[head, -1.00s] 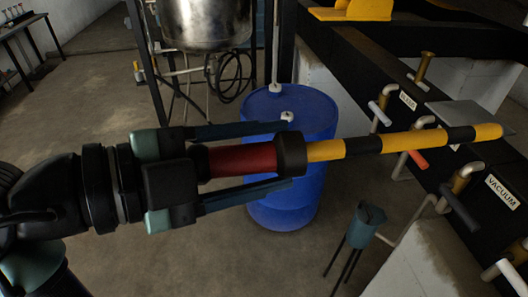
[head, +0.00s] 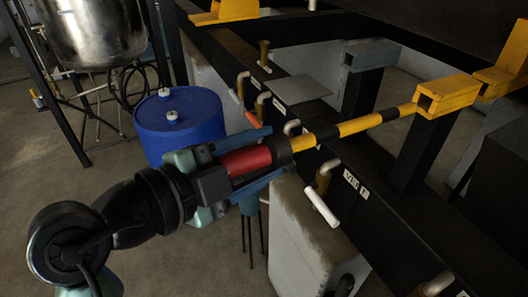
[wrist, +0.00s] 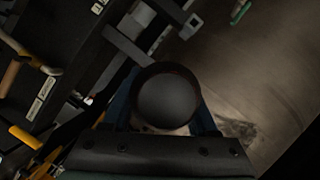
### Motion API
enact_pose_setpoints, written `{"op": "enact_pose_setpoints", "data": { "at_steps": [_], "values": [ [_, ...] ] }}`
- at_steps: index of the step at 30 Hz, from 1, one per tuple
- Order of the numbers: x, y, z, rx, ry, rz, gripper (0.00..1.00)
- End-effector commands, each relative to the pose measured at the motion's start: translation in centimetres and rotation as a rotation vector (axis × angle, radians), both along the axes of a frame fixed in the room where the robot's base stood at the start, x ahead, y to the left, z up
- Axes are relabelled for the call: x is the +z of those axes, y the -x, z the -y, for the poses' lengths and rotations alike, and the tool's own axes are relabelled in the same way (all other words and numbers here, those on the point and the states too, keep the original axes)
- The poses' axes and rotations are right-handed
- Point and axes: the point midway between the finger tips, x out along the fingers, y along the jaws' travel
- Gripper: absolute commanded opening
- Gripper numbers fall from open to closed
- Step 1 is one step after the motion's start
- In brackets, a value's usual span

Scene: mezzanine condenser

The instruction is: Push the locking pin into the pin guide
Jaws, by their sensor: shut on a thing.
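The locking pin has a red handle (head: 246,160) with a black collar and a long yellow shaft (head: 352,127) with black bands. My gripper (head: 262,163) is shut on the red handle, a finger along each side. The pin guide (head: 447,97) is a yellow square tube on a black post at the right. The shaft points at its open end, and the tip is close to the mouth. I cannot tell whether the tip touches it or is inside. In the wrist view a dark round end (wrist: 168,100), apparently the handle's, hides the shaft.
Pipe valves with white (head: 321,207) and orange (head: 249,116) handles line the black beam under the shaft. A grey square tube (head: 371,54) stands behind. A blue drum (head: 180,135) and a steel tank (head: 90,30) are at the left.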

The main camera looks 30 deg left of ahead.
Motion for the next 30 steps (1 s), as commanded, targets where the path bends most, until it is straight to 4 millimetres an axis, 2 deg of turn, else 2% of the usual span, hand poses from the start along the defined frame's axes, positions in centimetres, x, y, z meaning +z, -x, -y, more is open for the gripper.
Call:
{"op": "enact_pose_setpoints", "data": {
  "at_steps": [21,30],
  "values": [
    [0.0,0.0,0.0,0.002,-0.001,0.007,0.00],
    [0.1,-1.3,1.0,0.002,0.001,0.007,0.00]
  ]
}}
